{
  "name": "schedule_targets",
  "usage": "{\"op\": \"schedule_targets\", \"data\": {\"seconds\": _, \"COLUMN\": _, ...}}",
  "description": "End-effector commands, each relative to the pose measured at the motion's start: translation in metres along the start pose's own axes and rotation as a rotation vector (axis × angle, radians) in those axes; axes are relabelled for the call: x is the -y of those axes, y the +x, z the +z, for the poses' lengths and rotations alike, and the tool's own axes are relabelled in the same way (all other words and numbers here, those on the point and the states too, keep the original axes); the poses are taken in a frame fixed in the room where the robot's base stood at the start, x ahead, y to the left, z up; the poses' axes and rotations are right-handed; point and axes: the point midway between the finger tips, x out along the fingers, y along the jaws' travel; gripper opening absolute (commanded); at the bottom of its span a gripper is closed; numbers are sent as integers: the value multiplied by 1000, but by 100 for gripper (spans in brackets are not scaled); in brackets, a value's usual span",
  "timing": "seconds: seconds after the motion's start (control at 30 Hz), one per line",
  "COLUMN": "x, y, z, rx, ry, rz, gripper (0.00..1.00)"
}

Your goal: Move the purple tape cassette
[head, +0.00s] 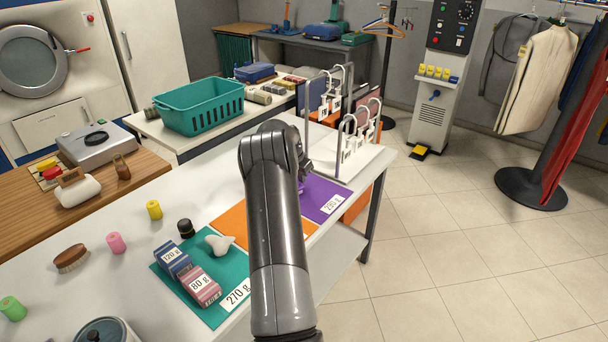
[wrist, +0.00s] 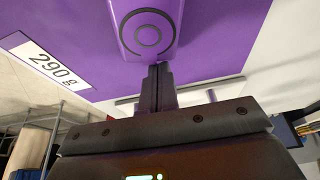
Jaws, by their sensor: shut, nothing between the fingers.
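The purple tape cassette (wrist: 146,28), with a dark ring on its face, lies on the purple mat (wrist: 225,40) in the wrist view. My gripper (wrist: 158,72) is shut and empty, with its fingertips right at the cassette's near edge. I cannot tell whether they touch it. In the head view the purple mat (head: 322,194) carries a 290 g label, and only a small purple bit of the cassette (head: 301,188) shows beside my arm. My arm hides most of the gripper and cassette there.
Beside it on the white table lie an orange mat (head: 235,222) and a teal mat (head: 213,307) with boxes labelled 120 g and 80 g. A teal basket (head: 200,106) stands behind.

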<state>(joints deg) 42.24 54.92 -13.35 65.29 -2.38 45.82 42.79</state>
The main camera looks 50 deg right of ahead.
Motion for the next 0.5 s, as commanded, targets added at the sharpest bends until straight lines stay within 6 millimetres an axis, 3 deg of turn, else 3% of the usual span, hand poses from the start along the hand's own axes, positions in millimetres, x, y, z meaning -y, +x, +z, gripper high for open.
{"op": "schedule_targets", "data": {"seconds": 0.5, "x": 1, "y": -4, "z": 10, "rx": 0, "ry": -1, "rz": 0, "gripper": 0}}
